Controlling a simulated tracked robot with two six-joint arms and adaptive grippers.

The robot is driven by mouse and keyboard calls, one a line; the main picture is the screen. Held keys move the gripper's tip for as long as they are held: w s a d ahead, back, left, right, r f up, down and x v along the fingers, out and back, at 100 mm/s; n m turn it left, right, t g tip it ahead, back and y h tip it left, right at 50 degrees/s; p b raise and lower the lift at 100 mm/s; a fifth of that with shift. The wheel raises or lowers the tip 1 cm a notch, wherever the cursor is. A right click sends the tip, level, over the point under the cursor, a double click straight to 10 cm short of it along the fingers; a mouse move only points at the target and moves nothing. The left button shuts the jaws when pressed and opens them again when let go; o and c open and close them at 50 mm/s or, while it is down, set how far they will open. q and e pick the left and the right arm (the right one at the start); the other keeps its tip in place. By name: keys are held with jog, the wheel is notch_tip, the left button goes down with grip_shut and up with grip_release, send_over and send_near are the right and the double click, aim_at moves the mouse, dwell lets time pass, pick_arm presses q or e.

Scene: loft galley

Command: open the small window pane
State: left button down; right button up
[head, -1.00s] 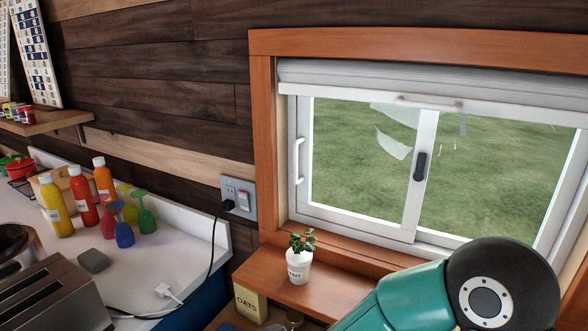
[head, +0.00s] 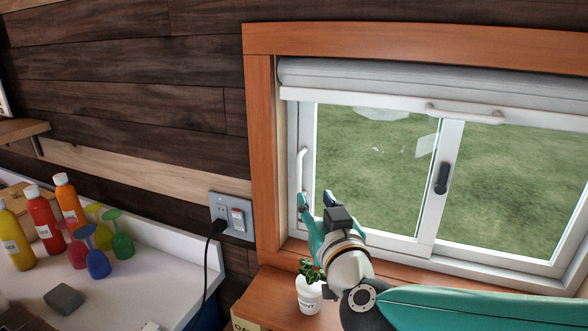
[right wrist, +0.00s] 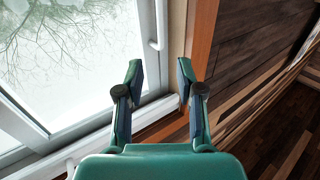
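The window has a small left pane (head: 375,165) in a white frame, its left edge up against the window frame. A white vertical handle (head: 301,170) is on that edge; it also shows in the right wrist view (right wrist: 154,25). A dark latch (head: 441,178) sits on the upright between the panes. My right gripper (head: 316,197) is by the handle's lower end, its fingers pointing up toward it. In the right wrist view the fingers (right wrist: 158,68) are spread apart with nothing between them, and the handle is beyond the tips. My left gripper is not in view.
A potted plant (head: 309,292) stands on the wooden sill (head: 268,300), close below my right gripper. A rolled blind (head: 420,84) hangs above the panes. Bottles (head: 42,222) stand on the white counter at left. A cable hangs from the wall socket (head: 232,215).

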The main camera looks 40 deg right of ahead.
aim_at(300, 172)
jog(key=p+x, duration=0.1)
jog(key=x, duration=1.2)
jog(key=shift+w+d, duration=0.2)
grip_shut()
